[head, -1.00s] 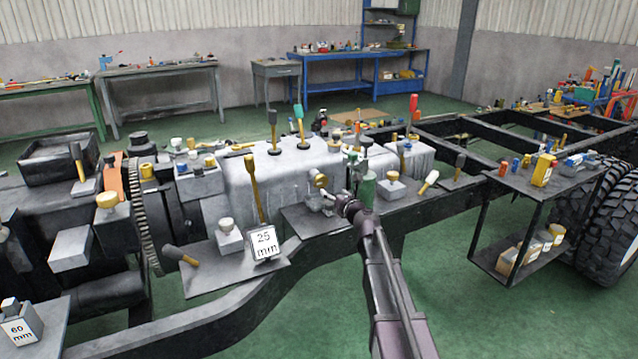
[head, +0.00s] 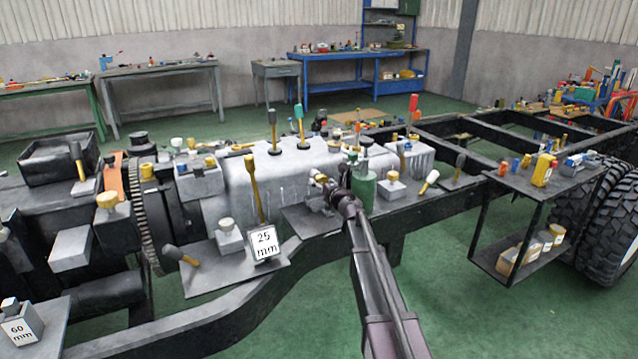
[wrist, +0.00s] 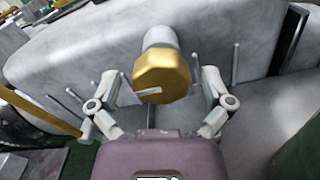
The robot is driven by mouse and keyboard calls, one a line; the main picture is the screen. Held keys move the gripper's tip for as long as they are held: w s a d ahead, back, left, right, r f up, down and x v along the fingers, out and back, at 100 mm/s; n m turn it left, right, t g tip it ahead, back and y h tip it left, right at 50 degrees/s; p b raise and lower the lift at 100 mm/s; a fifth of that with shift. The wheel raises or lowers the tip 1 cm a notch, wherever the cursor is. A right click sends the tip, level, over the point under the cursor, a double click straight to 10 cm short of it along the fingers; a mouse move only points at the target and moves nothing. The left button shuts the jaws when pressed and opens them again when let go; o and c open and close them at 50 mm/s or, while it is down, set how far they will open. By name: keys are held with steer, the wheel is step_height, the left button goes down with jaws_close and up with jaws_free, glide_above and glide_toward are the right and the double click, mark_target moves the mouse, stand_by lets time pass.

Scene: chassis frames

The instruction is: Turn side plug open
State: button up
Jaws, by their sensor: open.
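The side plug (wrist: 161,78) shows in the wrist view as a gold, many-sided head on a short pale neck that comes out of the grey housing. A small pale mark lies on its face. My gripper (wrist: 160,90) is open, with one finger on each side of the gold head and visible gaps between. In the head view my gripper (head: 328,190) is at the side of the grey gearbox housing (head: 290,172). The plug is small there and partly hidden by the gripper.
A green cylinder (head: 363,190) stands close right of my gripper. A yellow-handled tool (head: 254,188) and a "25 mm" sign (head: 265,243) are to the left. The dark chassis rail (head: 270,300) runs below. The green floor in front is clear.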

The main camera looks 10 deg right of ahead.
steer(key=c, duration=1.1)
steer(key=shift+a, duration=0.25)
steer(key=shift+c, duration=0.2)
steer(key=shift+d, duration=0.1)
